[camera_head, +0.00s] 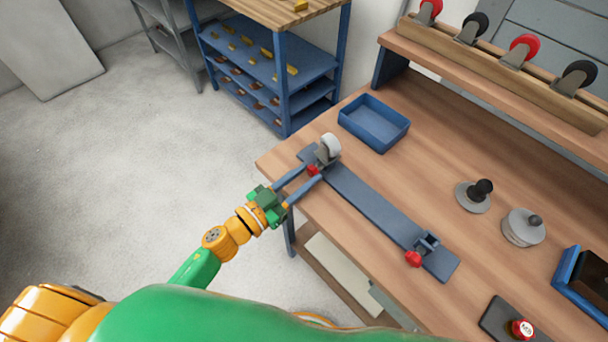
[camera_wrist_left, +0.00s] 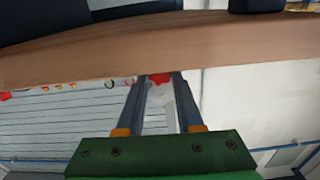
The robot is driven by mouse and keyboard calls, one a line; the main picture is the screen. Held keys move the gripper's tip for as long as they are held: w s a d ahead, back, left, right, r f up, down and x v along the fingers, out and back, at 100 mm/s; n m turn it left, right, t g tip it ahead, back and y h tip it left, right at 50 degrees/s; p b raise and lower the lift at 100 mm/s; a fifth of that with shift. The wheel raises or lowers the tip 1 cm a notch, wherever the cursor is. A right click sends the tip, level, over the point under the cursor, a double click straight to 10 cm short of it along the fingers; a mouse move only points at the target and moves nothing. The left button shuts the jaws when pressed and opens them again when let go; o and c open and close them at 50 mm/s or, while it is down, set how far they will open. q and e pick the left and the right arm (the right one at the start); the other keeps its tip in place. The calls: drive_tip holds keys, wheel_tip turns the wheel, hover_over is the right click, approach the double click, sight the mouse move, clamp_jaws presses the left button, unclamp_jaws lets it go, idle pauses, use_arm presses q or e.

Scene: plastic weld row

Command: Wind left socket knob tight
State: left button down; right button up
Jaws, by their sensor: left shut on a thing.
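The left socket on the blue-grey bar (camera_head: 375,205) holds a caster with a pale wheel (camera_head: 329,147). Its red knob (camera_head: 313,170) faces the table's front edge. My left gripper (camera_head: 315,174) reaches over that edge with its fingers on both sides of the knob, shut on it. In the left wrist view the red knob (camera_wrist_left: 160,78) shows between the fingertips. The right socket (camera_head: 427,242) on the bar is empty, with its own red knob (camera_head: 413,259) at the front. My right gripper is not in view.
A blue tray (camera_head: 374,122) stands behind the left socket. Casters with red and black wheels (camera_head: 523,47) sit on a raised shelf. A red button (camera_head: 522,329) is near the front right.

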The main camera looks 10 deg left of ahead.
use_arm(q)
drive_tip(key=shift+m, duration=0.3)
drive_tip(key=m, duration=0.2)
drive_tip(key=shift+m, duration=0.3)
drive_tip(key=shift+d+m, duration=0.1)
drive_tip(key=shift+m, duration=1.7)
drive_tip(key=c, duration=0.6)
unclamp_jaws()
drive_tip(key=shift+o, duration=0.2)
